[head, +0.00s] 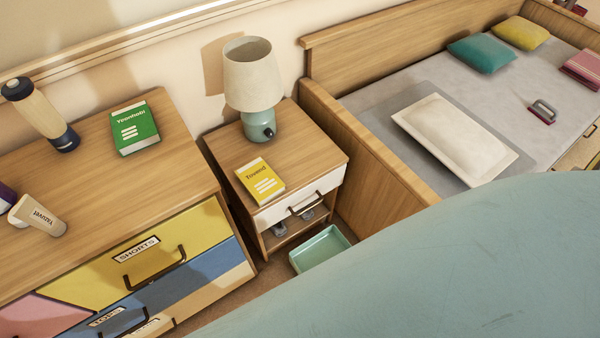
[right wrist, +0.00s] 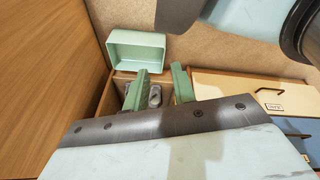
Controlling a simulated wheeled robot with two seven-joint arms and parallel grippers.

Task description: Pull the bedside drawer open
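The bedside table (head: 310,152) stands between the dresser and the bed. Its white drawer front (head: 272,215) has a dark bar handle (head: 306,206) and looks shut in the head view. My right gripper (right wrist: 159,77) shows only in the right wrist view. Its two green fingers are apart with nothing held between them. Behind them are the open lower shelf and grey slippers (right wrist: 154,97). The drawer handle cannot be made out in that view, where the gripper body hides much. My left gripper is in neither view.
The dresser (head: 95,195) is left, the bed (head: 365,150) right.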

